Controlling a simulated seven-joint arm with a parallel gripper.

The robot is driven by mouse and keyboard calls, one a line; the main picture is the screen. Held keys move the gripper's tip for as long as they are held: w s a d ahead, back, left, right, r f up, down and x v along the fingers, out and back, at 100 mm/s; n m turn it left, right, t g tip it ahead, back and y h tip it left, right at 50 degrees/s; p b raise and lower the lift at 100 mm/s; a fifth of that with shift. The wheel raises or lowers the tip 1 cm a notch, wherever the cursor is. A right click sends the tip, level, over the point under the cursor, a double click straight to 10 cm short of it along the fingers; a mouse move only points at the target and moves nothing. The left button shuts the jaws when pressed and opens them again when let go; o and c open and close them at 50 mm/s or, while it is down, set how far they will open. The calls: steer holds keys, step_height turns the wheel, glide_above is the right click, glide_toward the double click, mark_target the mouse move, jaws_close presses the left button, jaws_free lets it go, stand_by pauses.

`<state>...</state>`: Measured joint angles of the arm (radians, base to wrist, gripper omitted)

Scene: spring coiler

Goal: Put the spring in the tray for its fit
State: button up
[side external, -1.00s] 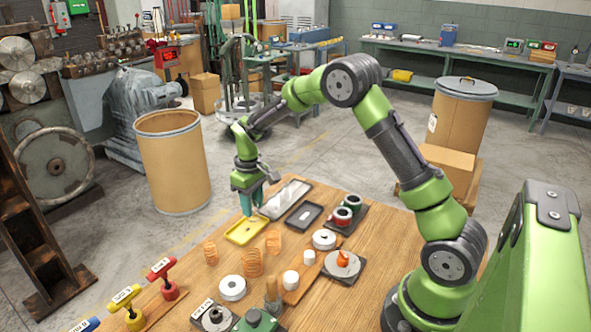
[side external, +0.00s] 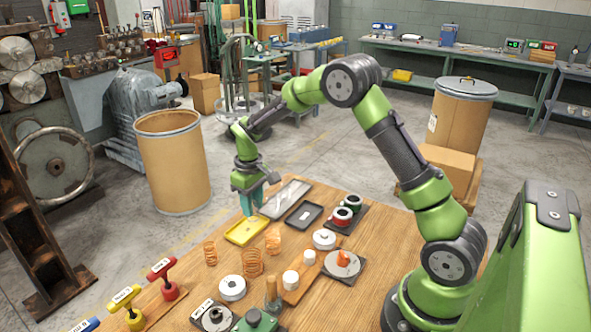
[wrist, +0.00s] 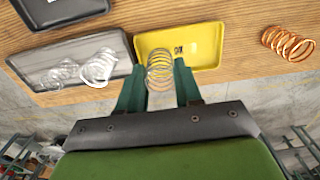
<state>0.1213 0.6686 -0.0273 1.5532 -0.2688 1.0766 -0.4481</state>
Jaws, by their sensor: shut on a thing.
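My gripper (wrist: 159,82) is shut on a silver wire spring (wrist: 160,70), which sits between the two teal fingers in the wrist view. Behind the spring is a yellow tray (wrist: 207,42) with dark lettering partly hidden by the coils; it looks like "OK". In the side view my gripper (side external: 248,202) points down over the yellow tray (side external: 240,238), near its back edge. The spring is too small to make out there, and its height above the tray is hard to tell. A grey tray (wrist: 30,62) beside it holds silver springs (wrist: 98,67).
A dark tray (side external: 304,215) lies right of the yellow one. Copper springs (side external: 252,262) stand on the wooden table in front, one also in the wrist view (wrist: 288,43).

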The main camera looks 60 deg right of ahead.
steer(key=shift+f, duration=0.85)
stand_by(0.9)
steer(key=o, duration=1.2)
steer(key=shift+r, duration=0.1)
steer(key=shift+r, duration=4.45)
